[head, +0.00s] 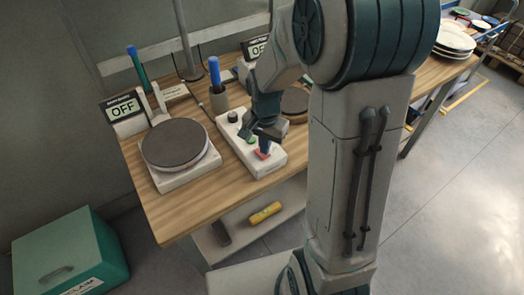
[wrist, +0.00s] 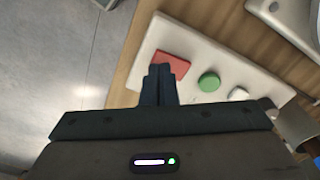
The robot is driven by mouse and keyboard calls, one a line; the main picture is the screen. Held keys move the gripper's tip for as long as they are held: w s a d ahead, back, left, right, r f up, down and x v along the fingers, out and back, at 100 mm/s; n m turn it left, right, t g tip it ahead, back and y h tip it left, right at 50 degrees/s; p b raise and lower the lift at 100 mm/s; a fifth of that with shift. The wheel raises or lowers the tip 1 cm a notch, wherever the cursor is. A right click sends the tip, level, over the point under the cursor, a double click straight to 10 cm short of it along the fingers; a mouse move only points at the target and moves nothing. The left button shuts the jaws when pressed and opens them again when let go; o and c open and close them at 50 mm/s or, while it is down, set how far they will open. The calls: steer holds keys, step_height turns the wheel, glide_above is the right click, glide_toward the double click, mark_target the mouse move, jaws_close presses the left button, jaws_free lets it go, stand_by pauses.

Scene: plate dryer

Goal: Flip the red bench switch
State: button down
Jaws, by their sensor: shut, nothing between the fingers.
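The red switch (head: 263,154) sits at the near end of a white control box (head: 270,167) on the wooden bench. In the wrist view the red switch (wrist: 173,63) is a flat red piece on the white box (wrist: 222,62), partly hidden behind my fingertips. My gripper (head: 266,142) is shut and empty, with its fingertips right at the red switch. In the wrist view my gripper (wrist: 159,72) overlaps the switch's lower left part. I cannot tell whether they touch.
A round dark plate device (head: 175,144) and a display reading OFF (head: 124,107) stand left on the wooden bench (head: 160,215). A cup with a blue-handled tool (head: 215,75) stands behind the box. A green crate (head: 75,255) is on the floor. Stacked plates (head: 455,42) are at the right.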

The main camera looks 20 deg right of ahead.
steer(key=shift+f+b, duration=0.55)
steer(key=shift+f, duration=0.2)
steer(key=shift+r, duration=0.1)
steer(key=shift+r+p, duration=2.55)
steer(key=shift+r, duration=0.9)
steer(key=shift+r, duration=0.1)
